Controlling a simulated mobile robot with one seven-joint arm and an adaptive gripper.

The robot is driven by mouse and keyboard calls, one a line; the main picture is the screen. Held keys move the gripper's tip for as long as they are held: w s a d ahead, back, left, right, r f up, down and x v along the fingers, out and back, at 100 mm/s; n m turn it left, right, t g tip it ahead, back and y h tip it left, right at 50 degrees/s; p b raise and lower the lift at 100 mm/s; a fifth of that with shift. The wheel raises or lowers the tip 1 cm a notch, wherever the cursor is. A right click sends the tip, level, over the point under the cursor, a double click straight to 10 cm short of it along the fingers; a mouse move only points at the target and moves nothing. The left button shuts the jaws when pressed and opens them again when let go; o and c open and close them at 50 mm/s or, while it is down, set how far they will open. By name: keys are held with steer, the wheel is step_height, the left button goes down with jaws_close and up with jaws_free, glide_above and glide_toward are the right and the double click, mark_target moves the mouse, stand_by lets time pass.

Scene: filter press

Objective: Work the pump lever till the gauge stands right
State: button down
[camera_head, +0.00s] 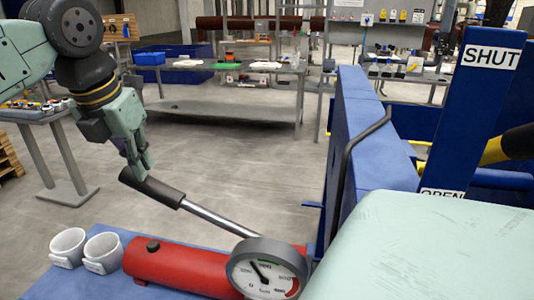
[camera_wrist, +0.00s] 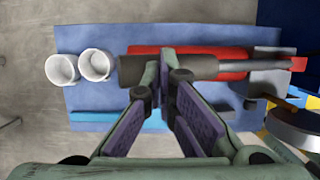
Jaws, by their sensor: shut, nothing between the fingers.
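The pump lever (camera_head: 211,213) is a steel rod with a dark grip, slanting up to the left from beside the red pump cylinder (camera_head: 175,265). My gripper (camera_head: 141,172) is shut and empty, with its fingertips at the outer part of the dark grip. In the wrist view the fingertips (camera_wrist: 165,70) lie over the grip (camera_wrist: 200,68); I cannot tell whether they touch it. The round gauge (camera_head: 265,274) has a white face with a green mark at the top and red at the right. Its dark needle points up and left, short of the green.
Two white cups (camera_head: 68,246) stand at the left of the blue bench top (camera_head: 118,233). The blue press plates (camera_head: 365,150) with a bent dark bar stand to the right. A blue post with SHUT (camera_head: 491,56) and OPEN labels rises at far right.

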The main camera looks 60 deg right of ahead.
mark_target(134, 182)
steer(key=f+b, duration=0.2)
steer(key=f, duration=0.1)
steer(key=w+f+b, duration=0.1)
steer(key=f+b, duration=0.1)
steer(key=f, duration=0.2)
steer(key=f+b, duration=0.2)
steer(key=f, duration=0.2)
steer(key=shift+w+a+b, duration=0.2)
steer(key=shift+w+b, duration=0.05)
steer(key=shift+b, duration=0.15)
steer(key=r+p, duration=0.2)
steer(key=r, duration=0.1)
steer(key=s+r+p, duration=0.1)
steer(key=r+p, duration=0.2)
steer(key=r, duration=0.1)
steer(key=r+p, duration=0.2)
steer(key=r, duration=0.2)
steer(key=shift+s+r, duration=0.1)
steer(key=shift+s, duration=0.2)
steer(key=shift+w, duration=0.1)
